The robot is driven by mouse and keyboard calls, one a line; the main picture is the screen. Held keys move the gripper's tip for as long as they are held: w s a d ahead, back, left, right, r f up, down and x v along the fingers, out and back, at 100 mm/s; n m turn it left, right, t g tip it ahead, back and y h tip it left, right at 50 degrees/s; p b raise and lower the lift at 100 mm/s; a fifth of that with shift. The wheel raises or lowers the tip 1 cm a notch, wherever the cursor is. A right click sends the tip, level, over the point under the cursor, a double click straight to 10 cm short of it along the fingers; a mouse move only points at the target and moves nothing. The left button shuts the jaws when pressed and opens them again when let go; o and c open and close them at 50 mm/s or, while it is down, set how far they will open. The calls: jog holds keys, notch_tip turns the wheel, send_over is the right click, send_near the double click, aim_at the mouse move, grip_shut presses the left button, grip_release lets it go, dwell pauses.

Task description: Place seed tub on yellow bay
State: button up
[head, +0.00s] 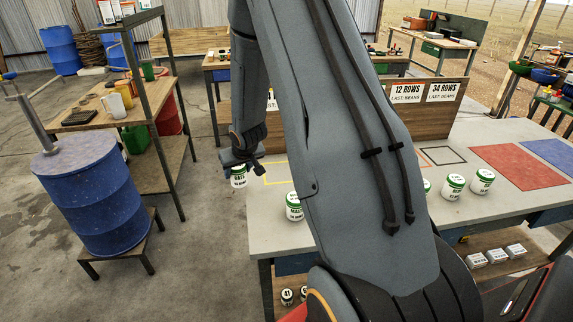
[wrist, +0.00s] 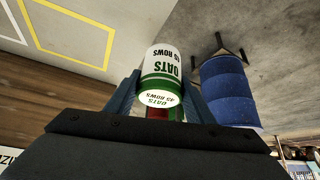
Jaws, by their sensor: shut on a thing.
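My gripper (head: 240,160) is shut on a white seed tub with green bands (head: 238,178), beside the left end of the grey table. In the wrist view the tub (wrist: 160,72) sits between the fingers of my gripper (wrist: 155,95), its label reading "OATS 45 ROWS" upside down. The yellow bay is a yellow outline (head: 277,184) on the table, just right of the held tub and partly hidden by my arm. Its outline also shows at upper left in the wrist view (wrist: 75,57). The visible part of the bay looks empty.
Similar tubs stand on the table: one (head: 294,206) in front of the bay, others (head: 453,187) further right. A black outline (head: 443,156), a red mat (head: 517,166) and a blue mat (head: 550,152) lie beyond. A blue barrel (head: 92,195) stands left. A wooden board (head: 420,112) backs the table.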

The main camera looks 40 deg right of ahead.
jog(key=w+d+r+m+h+p, duration=0.1)
jog(key=d+r+p, duration=0.15)
jog(key=d, duration=0.65)
jog(key=d+r+m+p, duration=0.15)
jog(key=d+r, duration=0.25)
jog(key=d, duration=0.6)
jog(key=shift+n, duration=0.25)
notch_tip(320, 180, down, 10)
jog(key=b, duration=0.6)
jog(key=shift+w+f, duration=0.1)
jog(key=shift+f, duration=0.05)
jog(key=o, duration=1.2)
jog(key=shift+f, duration=0.1)
jog(key=shift+c, duration=0.2)
